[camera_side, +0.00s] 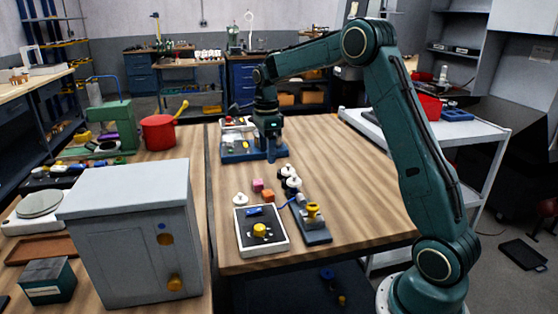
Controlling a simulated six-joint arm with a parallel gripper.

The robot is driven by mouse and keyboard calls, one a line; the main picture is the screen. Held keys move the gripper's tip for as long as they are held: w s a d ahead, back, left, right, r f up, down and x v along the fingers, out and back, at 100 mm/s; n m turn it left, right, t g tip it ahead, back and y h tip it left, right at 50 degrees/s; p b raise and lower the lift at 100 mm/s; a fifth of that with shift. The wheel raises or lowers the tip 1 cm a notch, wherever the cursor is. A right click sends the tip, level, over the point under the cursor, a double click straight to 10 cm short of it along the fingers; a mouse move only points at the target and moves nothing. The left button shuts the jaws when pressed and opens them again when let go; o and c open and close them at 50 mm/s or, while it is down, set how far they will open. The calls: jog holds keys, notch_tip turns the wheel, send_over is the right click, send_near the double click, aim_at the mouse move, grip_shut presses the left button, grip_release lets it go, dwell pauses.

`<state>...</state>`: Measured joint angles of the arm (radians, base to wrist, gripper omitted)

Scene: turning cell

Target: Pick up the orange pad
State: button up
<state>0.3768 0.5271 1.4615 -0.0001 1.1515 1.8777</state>
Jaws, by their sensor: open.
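A small orange block-like piece (267,196), the only orange piece I make out on the wooden table, lies in front of a pink block (257,185). It looks like the orange pad, though it is small in this view. My gripper (271,155) points down over the back part of the table, behind the orange piece and apart from it. It is open, and I see nothing held in it. The fingers partly hide a blue tray (237,155) behind them.
A white-framed panel (280,246) with a yellow knob and a grey fixture (314,233) lie in front. A grey box machine (135,235) stands left. The table's right side is clear.

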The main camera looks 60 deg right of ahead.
jog(key=shift+f, duration=0.15)
send_over(268, 192)
jog(key=shift+a+f, duration=0.15)
jog(key=shift+f, duration=4.05)
jog(key=shift+f, duration=2.6)
jog(key=c, duration=1.1)
jog(key=shift+o, duration=0.2)
jog(key=shift+r, duration=0.15)
notch_tip(268, 192, up, 20)
